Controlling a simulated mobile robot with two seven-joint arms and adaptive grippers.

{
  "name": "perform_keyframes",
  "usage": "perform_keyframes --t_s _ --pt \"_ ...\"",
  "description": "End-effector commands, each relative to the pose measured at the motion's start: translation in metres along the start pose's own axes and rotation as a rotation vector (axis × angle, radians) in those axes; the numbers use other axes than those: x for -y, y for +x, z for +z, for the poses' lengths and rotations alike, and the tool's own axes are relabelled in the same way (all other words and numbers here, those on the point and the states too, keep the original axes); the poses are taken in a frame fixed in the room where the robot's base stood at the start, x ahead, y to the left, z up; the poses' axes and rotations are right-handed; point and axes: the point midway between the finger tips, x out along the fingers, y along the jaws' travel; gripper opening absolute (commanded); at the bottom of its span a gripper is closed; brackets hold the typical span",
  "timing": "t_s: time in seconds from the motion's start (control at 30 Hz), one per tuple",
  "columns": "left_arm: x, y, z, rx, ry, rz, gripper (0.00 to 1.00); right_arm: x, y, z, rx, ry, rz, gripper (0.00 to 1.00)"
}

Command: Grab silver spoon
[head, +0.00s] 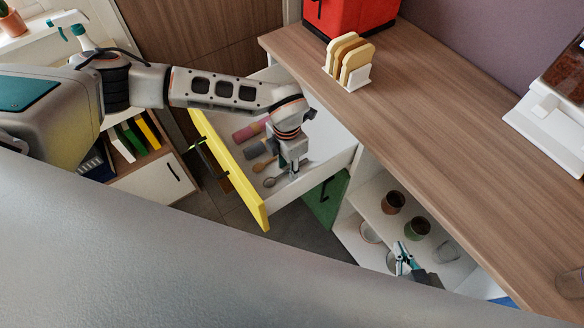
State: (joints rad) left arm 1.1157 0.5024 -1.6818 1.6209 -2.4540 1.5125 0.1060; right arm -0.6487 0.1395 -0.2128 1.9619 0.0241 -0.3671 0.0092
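A silver spoon (271,182) lies in the open drawer with the yellow front (232,168), near its front right corner. Its bowl shows, and its handle runs towards my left gripper (292,174). My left gripper points down into the drawer, right at the handle. I cannot tell whether its fingers are closed on it. A wooden spoon (262,164) lies just behind the silver one. My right gripper (400,256) is at the lower right, in front of the open shelves, away from the drawer. It looks open and empty.
A grey item (256,149) and a pinkish one (249,131) lie further back in the drawer. The wooden counter (440,130) holds a bread rack (348,65) and a red appliance (346,16). Shelves below hold several cups, including a green one (417,228).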

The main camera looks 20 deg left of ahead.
Motion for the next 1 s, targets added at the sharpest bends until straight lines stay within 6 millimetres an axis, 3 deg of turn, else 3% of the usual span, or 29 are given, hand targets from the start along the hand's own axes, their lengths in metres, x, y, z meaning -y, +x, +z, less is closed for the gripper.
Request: perform_keyframes --t_s 0.1,0.23,0.73,0.87,1.0 --pt "0.000 0.000 0.000 0.000 0.000 0.000 0.30 0.000 0.000 0.000 -0.001 0.000 0.000 0.00" --pt "0.000 -0.001 0.000 0.000 0.000 0.000 0.00 0.000 0.000 0.000 -0.001 0.001 0.000 0.00" --pt "0.000 -0.006 0.001 0.001 0.000 0.000 0.00 0.000 0.000 -0.001 0.000 0.000 0.000 0.00" --pt "-0.001 -0.020 0.002 0.004 0.001 0.001 0.00 0.000 -0.001 -0.002 -0.001 0.000 0.000 0.00" --pt "-0.001 -0.045 0.002 0.005 0.002 0.001 0.00 -0.001 -0.001 -0.003 -0.001 0.000 0.001 0.00"
